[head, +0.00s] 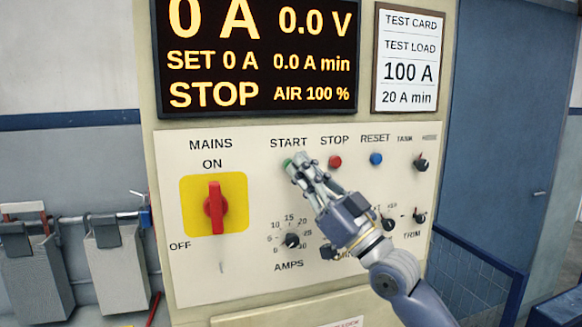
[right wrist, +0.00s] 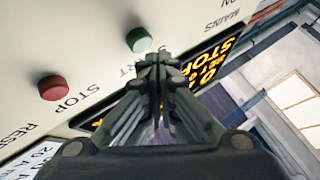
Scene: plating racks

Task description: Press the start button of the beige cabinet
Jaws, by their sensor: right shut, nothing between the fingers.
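The beige cabinet (head: 300,285) fills the middle of the head view. Its green start button (head: 287,162) shows just left of my right gripper's tips, partly covered by them. In the right wrist view the green start button (right wrist: 139,40) is in plain sight, just beyond the fingertips, with a small gap in the picture; contact cannot be confirmed. My right gripper (head: 298,165) is shut and empty, its fingers pointing up and left at the panel. The display (head: 255,55) reads STOP, 0 A and 0.0 V. My left gripper is not in view.
The red stop button (head: 335,161) and blue reset button (head: 376,158) sit to the right of start. The red mains switch (head: 214,207) is upright at ON. Several black knobs lie below and right. A test card (head: 405,60) hangs upper right.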

